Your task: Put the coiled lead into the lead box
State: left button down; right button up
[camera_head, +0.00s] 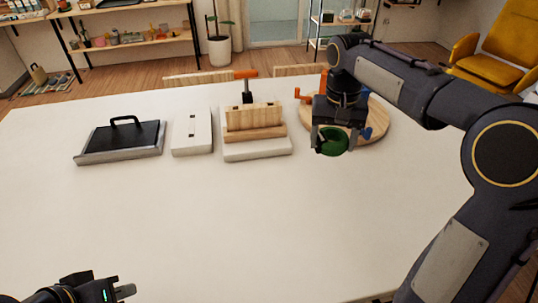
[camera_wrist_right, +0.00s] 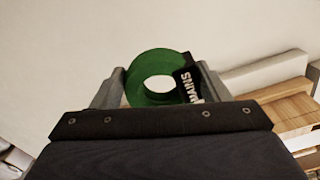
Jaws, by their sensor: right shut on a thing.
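The coiled lead (camera_head: 334,150) is a green ring held in my right gripper (camera_head: 333,138), above the table near the front of the round wooden board. In the right wrist view the coil (camera_wrist_right: 134,84) sits between both fingers, with a black tag reading "MAINS" (camera_wrist_right: 187,83) on its right side. My left gripper (camera_head: 112,292) is at the bottom left edge, partly cut off, away from everything.
A white block with two dark marks (camera_head: 192,133) stands beside the black-topped unit. Right of it is a white base (camera_head: 257,151) carrying wooden pieces and an orange-handled tool (camera_head: 246,76). The round board (camera_head: 375,122) bears orange and blue parts. The table's front (camera_head: 230,225) is clear.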

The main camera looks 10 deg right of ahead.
jog(key=w+a+f, duration=0.2)
jog(key=a, duration=0.2)
send_over(287, 173)
notch_tip(287, 173, down, 6)
jog(key=shift+s+d+p, duration=0.1)
jog(key=shift+s+p, duration=0.05)
jog(key=shift+p, duration=0.15)
jog(key=shift+f, duration=1.7)
jog(key=o, duration=1.1)
jog(key=shift+f, duration=0.1)
